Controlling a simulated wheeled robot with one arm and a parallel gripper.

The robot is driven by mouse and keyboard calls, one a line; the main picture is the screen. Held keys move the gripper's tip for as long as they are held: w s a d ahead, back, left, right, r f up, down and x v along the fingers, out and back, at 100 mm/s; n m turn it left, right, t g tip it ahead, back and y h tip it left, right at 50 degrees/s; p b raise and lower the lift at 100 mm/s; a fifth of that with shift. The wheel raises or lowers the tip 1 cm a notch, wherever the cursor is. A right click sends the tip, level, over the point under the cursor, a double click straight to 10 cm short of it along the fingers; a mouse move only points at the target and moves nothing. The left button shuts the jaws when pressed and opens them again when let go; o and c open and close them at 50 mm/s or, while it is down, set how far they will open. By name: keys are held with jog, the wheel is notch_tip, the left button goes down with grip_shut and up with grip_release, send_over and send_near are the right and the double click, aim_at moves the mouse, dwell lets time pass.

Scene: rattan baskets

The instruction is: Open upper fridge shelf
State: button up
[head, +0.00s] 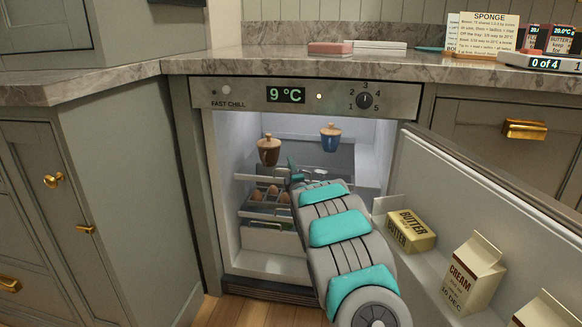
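The fridge (217,180) stands open under the counter, and its door (480,210) is swung out to the right. Inside, the upper shelf (256,178) shows as a pale front bar with a grey surface behind it. A brown lidded jar (269,150) and a blue lidded jar (331,138) stand at the upper level. Below is a lower rack with several eggs (257,194). My arm reaches in from the lower right. My gripper (294,172) is at the upper shelf's front bar, and whether it touches is unclear. Its fingers are too small to read, and my arm hides the shelf's right part.
The open door holds butter (411,231) and a cream carton (470,272) close to the right of my arm. A cabinet (120,200) stands at the left. A stone counter (300,64) with sponges and cards lies above. Wooden floor (255,310) shows below.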

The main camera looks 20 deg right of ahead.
grip_shut()
dwell(1.4)
